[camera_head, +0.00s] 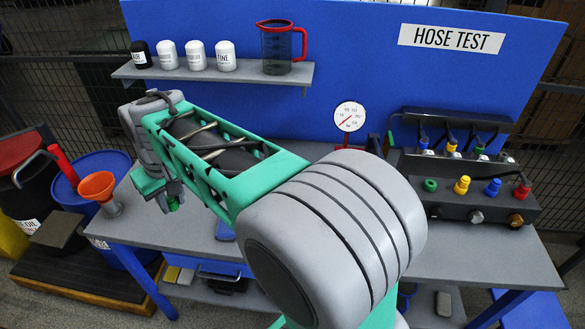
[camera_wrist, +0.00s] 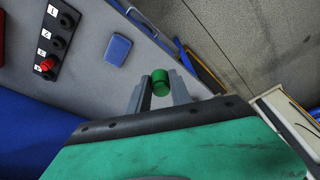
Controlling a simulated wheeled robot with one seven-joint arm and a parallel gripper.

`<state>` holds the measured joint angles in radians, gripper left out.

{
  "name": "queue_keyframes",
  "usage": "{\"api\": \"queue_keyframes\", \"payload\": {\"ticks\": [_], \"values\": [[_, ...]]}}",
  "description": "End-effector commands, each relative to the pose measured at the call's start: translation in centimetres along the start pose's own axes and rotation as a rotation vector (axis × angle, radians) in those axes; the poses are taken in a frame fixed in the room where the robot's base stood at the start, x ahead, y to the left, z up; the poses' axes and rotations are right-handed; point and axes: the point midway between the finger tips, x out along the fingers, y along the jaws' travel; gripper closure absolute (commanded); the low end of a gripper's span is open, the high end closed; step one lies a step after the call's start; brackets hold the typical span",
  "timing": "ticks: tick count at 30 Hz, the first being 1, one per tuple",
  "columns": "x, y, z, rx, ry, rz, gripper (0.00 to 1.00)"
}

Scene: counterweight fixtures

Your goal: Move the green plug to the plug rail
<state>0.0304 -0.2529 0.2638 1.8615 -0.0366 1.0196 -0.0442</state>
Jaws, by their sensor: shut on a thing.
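In the wrist view, the green plug (camera_wrist: 160,88) sits between the two grey fingers of my gripper (camera_wrist: 160,78), which are shut on it. In the head view, my gripper (camera_head: 172,195) is over the left end of the workbench, and a bit of green shows at its tips. A black rail with numbered sockets (camera_wrist: 58,40), which looks like the plug rail, lies at the upper left of the wrist view, apart from my gripper. A red plug (camera_wrist: 47,65) stands in one of its sockets. My arm seems to hide this rail in the head view.
A blue box (camera_wrist: 116,50) lies on the grey bench (camera_wrist: 95,85) between the rail and my gripper. An orange funnel (camera_head: 98,187) stands near the left edge. At the right, a black block (camera_head: 480,207) carries coloured fittings. A shelf (camera_head: 215,76) holds bottles and a jug.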

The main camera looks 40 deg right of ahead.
Motion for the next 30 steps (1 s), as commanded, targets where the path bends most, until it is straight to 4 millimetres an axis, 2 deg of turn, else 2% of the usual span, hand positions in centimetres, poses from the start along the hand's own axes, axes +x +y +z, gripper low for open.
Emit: {"api": "queue_keyframes", "payload": {"ticks": [5,10,15,18,21,24,30], "values": [[2.0,5.3,-1.1,-0.214,-0.003,-0.057,1.0],[5.3,14.1,-0.8,-0.581,-0.004,-0.157,1.0],[8.4,23.2,2.2,-0.962,-0.001,-0.255,1.0],[9.7,27.3,4.6,-1.148,0.0,-0.3,1.0],[10.6,29.9,6.6,-1.273,0.0,-0.33,1.0],[11.0,31.0,7.5,-1.336,0.001,-0.342,1.0],[12.4,31.2,8.1,-1.353,0.0,-0.346,1.0]]}}
